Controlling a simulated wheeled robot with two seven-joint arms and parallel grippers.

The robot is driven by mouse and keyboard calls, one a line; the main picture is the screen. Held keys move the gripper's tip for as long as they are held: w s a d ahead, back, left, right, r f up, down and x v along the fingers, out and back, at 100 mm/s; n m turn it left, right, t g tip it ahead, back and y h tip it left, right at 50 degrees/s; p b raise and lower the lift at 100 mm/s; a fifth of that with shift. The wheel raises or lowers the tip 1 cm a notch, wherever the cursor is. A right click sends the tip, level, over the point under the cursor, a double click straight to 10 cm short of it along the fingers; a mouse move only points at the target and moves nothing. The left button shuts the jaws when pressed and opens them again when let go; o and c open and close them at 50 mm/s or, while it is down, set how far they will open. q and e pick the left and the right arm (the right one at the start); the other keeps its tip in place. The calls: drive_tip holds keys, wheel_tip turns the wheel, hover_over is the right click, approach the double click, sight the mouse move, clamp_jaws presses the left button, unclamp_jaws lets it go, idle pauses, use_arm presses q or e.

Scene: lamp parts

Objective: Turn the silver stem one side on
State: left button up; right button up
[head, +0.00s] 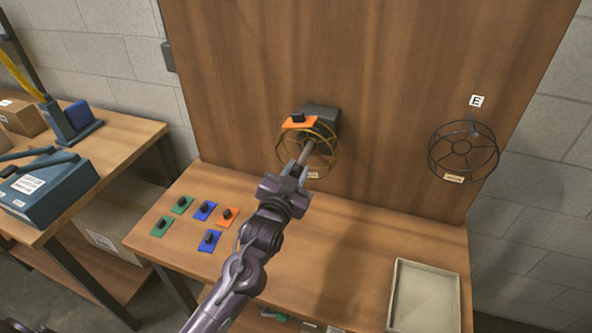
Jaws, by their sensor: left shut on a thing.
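The silver stem (307,151) is a short grey rod that runs from the dark block (321,117) on the upright wooden board down towards my gripper. A yellow-brown wire ring (280,152) surrounds it. An orange plate with a black knob (298,121) sits at the top of this ring. My left gripper (301,172) is at the near end of the stem and is shut on it. The gripper hides the stem's near end and part of the ring's lower edge.
A dark wire ring with spokes (462,147) is mounted on the board at right, below an "E" label (477,101). Several coloured plates with black knobs (207,211) lie on the bench at left. A pale tray (424,296) is at front right. The bench between is mostly clear.

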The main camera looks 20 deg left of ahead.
use_arm(q)
drive_tip(key=n, duration=0.4)
drive_tip(key=shift+n, duration=0.3)
drive_tip(key=shift+n+p, duration=0.45)
drive_tip(key=shift+n, duration=1.55)
drive_tip(key=o, duration=1)
